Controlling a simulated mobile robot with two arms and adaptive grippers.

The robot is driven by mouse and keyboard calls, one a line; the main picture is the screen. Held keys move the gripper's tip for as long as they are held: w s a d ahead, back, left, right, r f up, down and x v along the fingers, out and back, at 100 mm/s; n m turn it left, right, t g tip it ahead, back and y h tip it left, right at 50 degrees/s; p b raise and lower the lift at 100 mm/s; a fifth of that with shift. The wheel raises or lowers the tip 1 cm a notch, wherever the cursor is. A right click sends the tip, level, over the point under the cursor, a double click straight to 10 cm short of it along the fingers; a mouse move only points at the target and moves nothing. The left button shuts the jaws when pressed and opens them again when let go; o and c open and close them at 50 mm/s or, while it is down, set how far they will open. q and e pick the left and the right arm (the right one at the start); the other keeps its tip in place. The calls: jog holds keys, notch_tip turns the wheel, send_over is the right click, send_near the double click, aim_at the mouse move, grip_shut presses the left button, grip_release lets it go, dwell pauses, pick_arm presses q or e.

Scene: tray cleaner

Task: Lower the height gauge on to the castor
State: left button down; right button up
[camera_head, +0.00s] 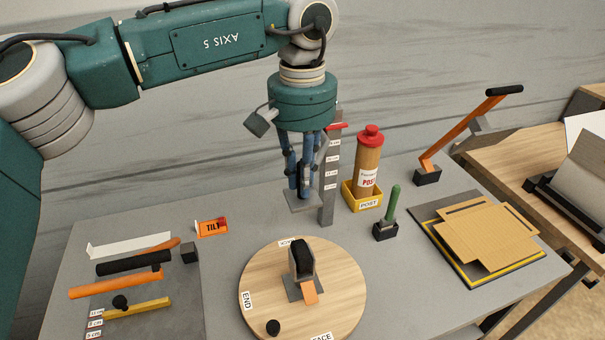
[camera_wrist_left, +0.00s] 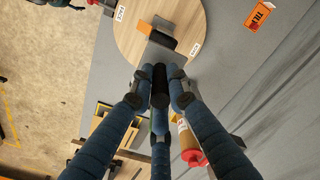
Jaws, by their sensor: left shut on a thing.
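The height gauge (camera_head: 328,190) is a grey upright post with white labels and a red top, behind the round board. A flat grey plate (camera_head: 302,203), seemingly its arm, juts out beside the post. My left gripper (camera_head: 300,187) points down just above this plate, its blue fingers shut. In the left wrist view the fingers close around a black grip (camera_wrist_left: 160,88). The castor (camera_head: 304,258), with a black wheel, grey fork and orange tab, sits on the round wooden board (camera_head: 262,290), below and in front of the plate, clearly apart. It also shows in the left wrist view (camera_wrist_left: 162,40). My right gripper is out of view.
A red-capped post tube (camera_head: 368,165) stands in a yellow holder close right of the gauge. A green-handled tool (camera_head: 394,205), an orange lever (camera_head: 455,135) and a cardboard stack (camera_head: 487,238) are further right. Orange and black tools (camera_head: 115,285) lie left beside a TILT card (camera_head: 212,227).

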pick_arm(q)
notch_tip(320, 180, down, 14)
jog(key=b, duration=0.8)
jog(key=shift+f+b, duration=0.4)
jog(key=shift+f, duration=0.4)
jog(key=shift+w, duration=0.1)
jog(key=c, duration=1.7)
grip_release()
